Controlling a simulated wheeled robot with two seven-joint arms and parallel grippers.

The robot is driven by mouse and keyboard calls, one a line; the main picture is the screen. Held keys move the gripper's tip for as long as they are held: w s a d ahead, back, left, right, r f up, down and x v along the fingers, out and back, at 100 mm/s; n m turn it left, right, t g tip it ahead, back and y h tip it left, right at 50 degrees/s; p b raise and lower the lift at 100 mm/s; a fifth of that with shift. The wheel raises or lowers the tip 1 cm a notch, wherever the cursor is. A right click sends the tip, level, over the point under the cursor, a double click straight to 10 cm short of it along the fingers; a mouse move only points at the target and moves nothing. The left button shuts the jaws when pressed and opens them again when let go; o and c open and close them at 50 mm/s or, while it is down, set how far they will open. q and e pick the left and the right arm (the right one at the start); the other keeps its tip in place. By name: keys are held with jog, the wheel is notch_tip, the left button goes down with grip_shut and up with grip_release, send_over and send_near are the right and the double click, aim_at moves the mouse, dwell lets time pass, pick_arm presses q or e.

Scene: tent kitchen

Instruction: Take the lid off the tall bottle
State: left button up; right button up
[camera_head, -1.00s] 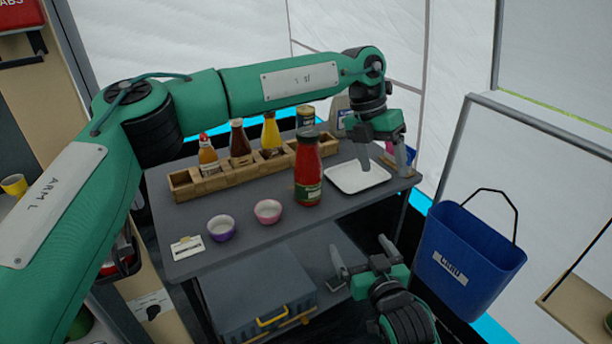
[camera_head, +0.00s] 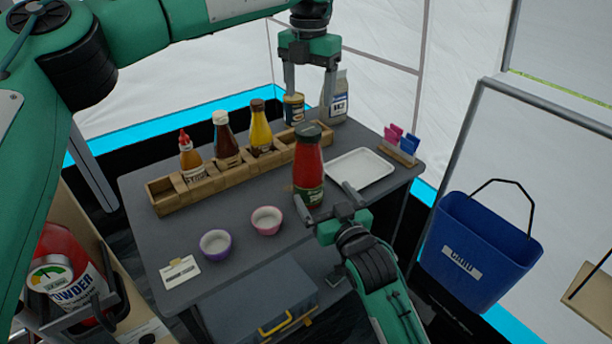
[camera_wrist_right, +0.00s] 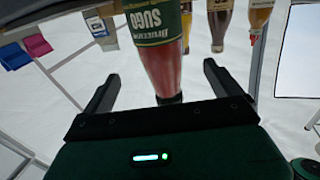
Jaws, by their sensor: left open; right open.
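The tall bottle (camera_head: 309,178) is red with a green label and a dark lid (camera_head: 308,131). It stands upright on the grey table, in front of the wooden rack. My left gripper (camera_head: 309,94) is open, pointing down above the lid with a gap in the head view. My right gripper (camera_head: 326,205) is open low at the bottle's near side. In the right wrist view the bottle (camera_wrist_right: 166,66) appears upside down, between the open fingers of my right gripper (camera_wrist_right: 161,70). I cannot tell whether they touch it.
A wooden rack (camera_head: 217,178) holds several sauce bottles behind. A white tray (camera_head: 361,168) lies right of the bottle. A purple bowl (camera_head: 215,244) and a pink bowl (camera_head: 266,221) stand at front left. A can (camera_head: 293,109) stands behind. A blue bin (camera_head: 478,250) hangs at right.

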aim_at(306, 169)
pick_arm(q)
jog(key=shift+w+f, duration=0.1)
pick_arm(e)
jog(key=x, duration=1.1)
